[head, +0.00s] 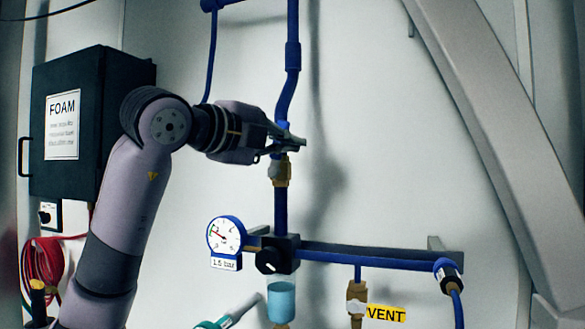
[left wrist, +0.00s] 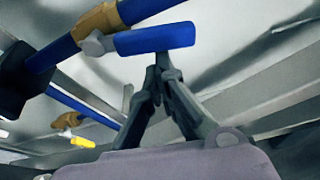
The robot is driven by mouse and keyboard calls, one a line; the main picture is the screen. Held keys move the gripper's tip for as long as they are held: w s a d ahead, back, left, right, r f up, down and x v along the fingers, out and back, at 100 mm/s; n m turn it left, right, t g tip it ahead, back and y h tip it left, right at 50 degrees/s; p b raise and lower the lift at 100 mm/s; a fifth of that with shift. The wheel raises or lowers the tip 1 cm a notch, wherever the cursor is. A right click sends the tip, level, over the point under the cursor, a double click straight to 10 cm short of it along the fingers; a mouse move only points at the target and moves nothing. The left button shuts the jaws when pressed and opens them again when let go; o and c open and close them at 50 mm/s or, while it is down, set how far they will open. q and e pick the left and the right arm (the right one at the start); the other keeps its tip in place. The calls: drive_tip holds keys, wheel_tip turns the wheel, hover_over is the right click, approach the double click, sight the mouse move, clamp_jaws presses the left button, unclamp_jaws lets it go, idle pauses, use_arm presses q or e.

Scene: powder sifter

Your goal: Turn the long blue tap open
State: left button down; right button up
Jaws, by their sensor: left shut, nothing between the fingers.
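The long blue tap handle (left wrist: 155,40) shows in the left wrist view, reaching right from a pale pivot on a brass valve body (left wrist: 97,22). In the head view the brass valve body (head: 281,170) sits on the vertical blue pipe, and my left gripper largely hides the handle. My left gripper (head: 298,143) is shut and empty, just above that valve body. In the left wrist view its closed fingertips (left wrist: 164,66) are at the handle's lower edge; I cannot tell whether they touch it. My right gripper is not in view.
A pressure gauge (head: 225,235) and black regulator (head: 277,254) sit below the valve. A horizontal blue pipe (head: 370,262) leads right, above a VENT tag (head: 386,313). A dark FOAM box (head: 85,125) is at left; a grey diagonal beam (head: 500,130) is at right.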

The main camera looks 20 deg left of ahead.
use_arm(q)
drive_tip(key=shift+a+r+n+b, duration=0.4)
drive_tip(key=shift+a+n, duration=0.1)
drive_tip(key=shift+a, duration=0.1)
drive_tip(key=shift+w+a, duration=0.1)
idle(0.5)
